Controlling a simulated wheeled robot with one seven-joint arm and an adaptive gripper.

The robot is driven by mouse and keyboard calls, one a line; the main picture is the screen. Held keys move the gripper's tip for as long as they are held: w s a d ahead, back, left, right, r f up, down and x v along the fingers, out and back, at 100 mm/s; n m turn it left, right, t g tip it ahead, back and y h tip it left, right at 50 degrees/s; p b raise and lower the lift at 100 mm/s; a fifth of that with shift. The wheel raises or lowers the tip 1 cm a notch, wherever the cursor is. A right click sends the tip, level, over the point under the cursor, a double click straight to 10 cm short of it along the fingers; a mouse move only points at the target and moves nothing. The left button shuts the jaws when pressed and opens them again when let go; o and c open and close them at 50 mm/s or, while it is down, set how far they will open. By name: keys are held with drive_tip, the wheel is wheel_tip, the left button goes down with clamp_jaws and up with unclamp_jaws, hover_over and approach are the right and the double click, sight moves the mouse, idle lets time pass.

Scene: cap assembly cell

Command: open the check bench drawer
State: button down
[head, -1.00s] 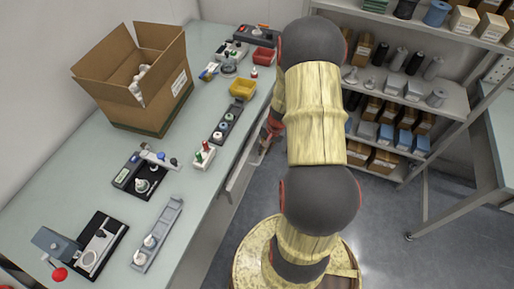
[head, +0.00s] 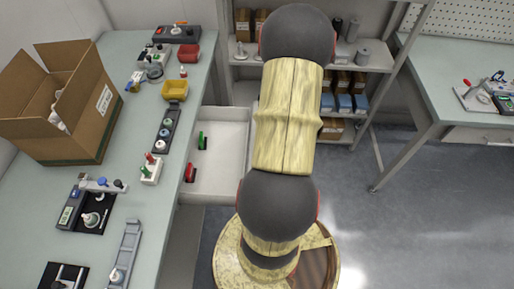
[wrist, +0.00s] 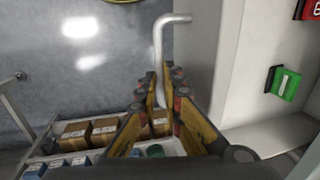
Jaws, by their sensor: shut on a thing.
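The check bench drawer (head: 225,168) stands pulled out from the right side of the long bench (head: 139,195) in the head view. Its white inside shows, with a red item (head: 191,172) and a green item (head: 203,140) near the bench side. In the wrist view my gripper (wrist: 160,88) is shut on the drawer's bent metal handle (wrist: 158,45). The drawer's pale wall (wrist: 202,55) is just right of the handle, and the green item (wrist: 284,82) shows beyond it. In the head view my arm hides the gripper, the handle and the drawer's right end.
The bench top carries an open cardboard box (head: 60,143), a yellow bin (head: 175,90), a red bin (head: 187,52) and several fixtures. A stocked shelf rack (head: 380,60) stands behind my arm. Another table (head: 440,105) is at the right. The grey floor (head: 400,235) at front right is clear.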

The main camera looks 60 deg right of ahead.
drive_tip(key=shift+s+d, duration=0.1)
drive_tip(key=shift+s, duration=0.2)
drive_tip(key=c, duration=1.9)
unclamp_jaws()
drive_tip(key=shift+r, duration=0.1)
drive_tip(key=r, duration=0.3)
drive_tip(key=s+r, duration=0.1)
drive_tip(key=r, duration=0.3)
drive_tip(key=s+d+r, duration=0.1)
drive_tip(key=r, duration=0.3)
drive_tip(key=shift+r, duration=0.25)
